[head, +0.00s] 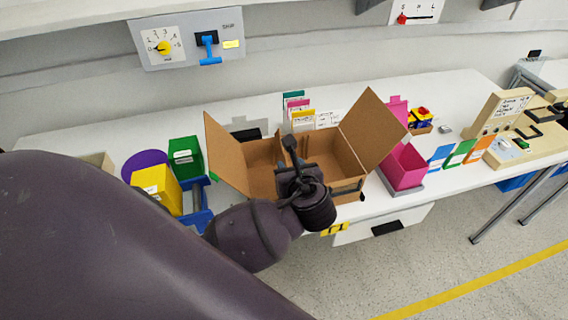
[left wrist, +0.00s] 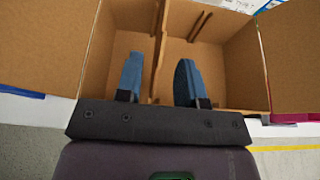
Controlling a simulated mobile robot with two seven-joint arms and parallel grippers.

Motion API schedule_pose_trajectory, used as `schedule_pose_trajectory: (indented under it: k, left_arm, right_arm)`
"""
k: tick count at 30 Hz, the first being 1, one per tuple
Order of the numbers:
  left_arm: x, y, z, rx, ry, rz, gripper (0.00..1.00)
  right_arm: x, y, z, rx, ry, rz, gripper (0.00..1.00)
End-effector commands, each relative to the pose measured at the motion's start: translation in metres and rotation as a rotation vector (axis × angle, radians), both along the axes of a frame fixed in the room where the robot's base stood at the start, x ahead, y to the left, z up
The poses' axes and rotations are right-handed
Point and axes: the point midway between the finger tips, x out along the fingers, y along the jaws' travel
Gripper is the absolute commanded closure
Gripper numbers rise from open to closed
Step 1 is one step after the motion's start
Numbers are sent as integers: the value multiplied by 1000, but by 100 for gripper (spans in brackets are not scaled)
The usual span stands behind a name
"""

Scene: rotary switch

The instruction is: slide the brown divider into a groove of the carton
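The open brown carton (head: 345,160) stands on the white table, its side flaps spread left and right. In the left wrist view its inner walls (left wrist: 225,60) show, with a pair of thin brown strips (left wrist: 200,26) on the far wall. The brown divider (left wrist: 159,42) stands upright inside the carton, seen nearly edge-on. My left gripper (head: 290,160) is over the carton's near side. In the left wrist view its two blue fingers (left wrist: 158,75) are apart, one each side of the divider, with gaps visible. The divider's bottom edge is hidden. My right gripper is not in view.
Left of the carton are a green box (head: 186,156), a yellow box (head: 157,187) and a blue tray (head: 203,213). A pink bin (head: 404,168) stands close on the right. Coloured cards (head: 298,108) stand behind. A switch panel (head: 187,40) is on the wall.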

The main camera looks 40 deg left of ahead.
Motion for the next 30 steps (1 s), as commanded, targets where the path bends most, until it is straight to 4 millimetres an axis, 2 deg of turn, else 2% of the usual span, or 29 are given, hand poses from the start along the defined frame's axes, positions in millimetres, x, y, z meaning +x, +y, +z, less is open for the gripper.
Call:
schedule_pose_trajectory:
  k: [3,11,18,29,30]
  left_arm:
    - [11,13,-7,2,1,1,65]
    - [26,27,-16,0,-2,1,65]
    - [47,48,-29,-1,-2,0,65]
    - [53,55,-33,-3,-2,-1,65]
    - [53,55,-33,-3,-2,0,68]
  right_arm:
    - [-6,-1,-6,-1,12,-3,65]
    - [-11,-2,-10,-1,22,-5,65]
    - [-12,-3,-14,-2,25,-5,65]
    - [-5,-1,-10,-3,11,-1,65]
    - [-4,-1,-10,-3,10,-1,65]
